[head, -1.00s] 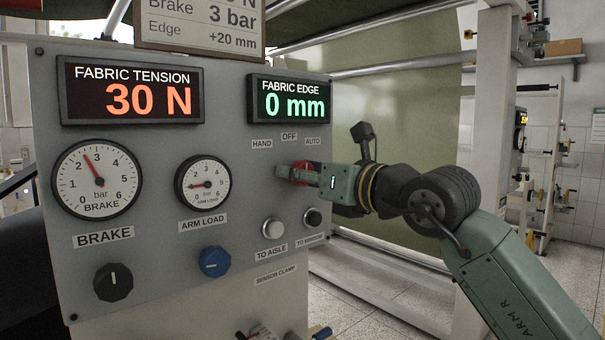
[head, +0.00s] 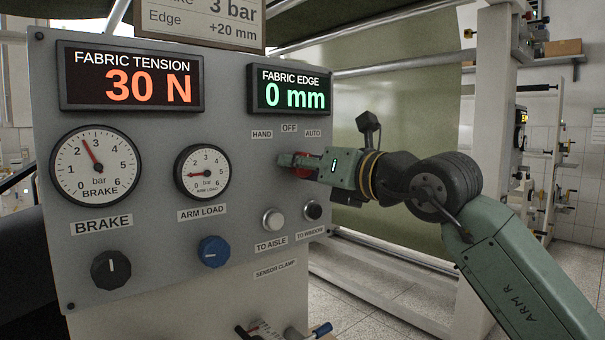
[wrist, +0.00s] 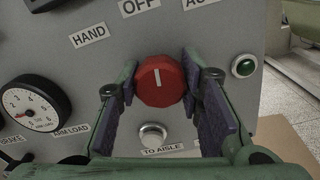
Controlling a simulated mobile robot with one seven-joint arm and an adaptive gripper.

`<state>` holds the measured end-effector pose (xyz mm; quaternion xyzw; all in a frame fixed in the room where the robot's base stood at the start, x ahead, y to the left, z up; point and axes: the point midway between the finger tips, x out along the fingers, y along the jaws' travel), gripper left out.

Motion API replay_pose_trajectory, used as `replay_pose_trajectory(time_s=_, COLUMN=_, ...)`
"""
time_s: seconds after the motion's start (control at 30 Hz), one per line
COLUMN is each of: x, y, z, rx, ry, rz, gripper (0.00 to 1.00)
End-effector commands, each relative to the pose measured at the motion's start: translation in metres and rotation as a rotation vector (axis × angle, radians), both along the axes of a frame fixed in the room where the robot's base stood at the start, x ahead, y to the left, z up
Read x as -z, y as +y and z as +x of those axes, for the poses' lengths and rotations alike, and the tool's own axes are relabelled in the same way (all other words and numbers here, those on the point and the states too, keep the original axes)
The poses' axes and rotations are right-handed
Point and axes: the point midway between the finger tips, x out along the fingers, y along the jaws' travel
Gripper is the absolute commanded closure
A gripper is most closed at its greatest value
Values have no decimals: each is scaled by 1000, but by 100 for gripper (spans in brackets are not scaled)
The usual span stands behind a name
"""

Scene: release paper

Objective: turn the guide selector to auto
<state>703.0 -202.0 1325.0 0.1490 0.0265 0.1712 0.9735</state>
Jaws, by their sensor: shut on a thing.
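The guide selector is a red knob (wrist: 160,84) on the grey panel. In the wrist view its white pointer line points up, roughly at the OFF label (wrist: 138,6). The HAND label (wrist: 88,36) is to the left and the AUTO label (wrist: 202,2) to the right, cut by the frame edge. My gripper (wrist: 160,100) has one finger on each side of the knob and is shut on it. In the head view my gripper (head: 290,161) reaches the panel from the right, below the labels, and the knob (head: 302,172) is partly hidden behind the fingers.
A silver button (head: 273,221) and a black button (head: 312,210) sit just below the selector. The arm load gauge (head: 202,173) and a blue knob (head: 214,251) are to the left. The fabric edge display (head: 290,92) reads 0 mm.

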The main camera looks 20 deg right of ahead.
Motion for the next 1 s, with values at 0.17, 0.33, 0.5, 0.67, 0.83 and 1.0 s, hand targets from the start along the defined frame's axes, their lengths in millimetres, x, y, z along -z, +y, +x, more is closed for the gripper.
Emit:
replay_pose_trajectory(time_s=0.17, x=5, y=0, z=0, rx=1, ry=49, rz=134, gripper=94)
replay_pose_trajectory(time_s=0.33, x=5, y=0, z=0, rx=1, ry=99, rz=275, gripper=94)
replay_pose_trajectory(time_s=0.5, x=4, y=0, z=0, rx=1, ry=144, rz=399, gripper=94)
replay_pose_trajectory(time_s=0.67, x=3, y=0, z=0, rx=2, ry=179, rz=495, gripper=94)
replay_pose_trajectory(time_s=0.83, x=2, y=0, z=0, rx=0, ry=205, rz=565, gripper=94)
replay_pose_trajectory(time_s=1.0, x=1, y=0, z=0, rx=0, ry=219, rz=603, gripper=94)
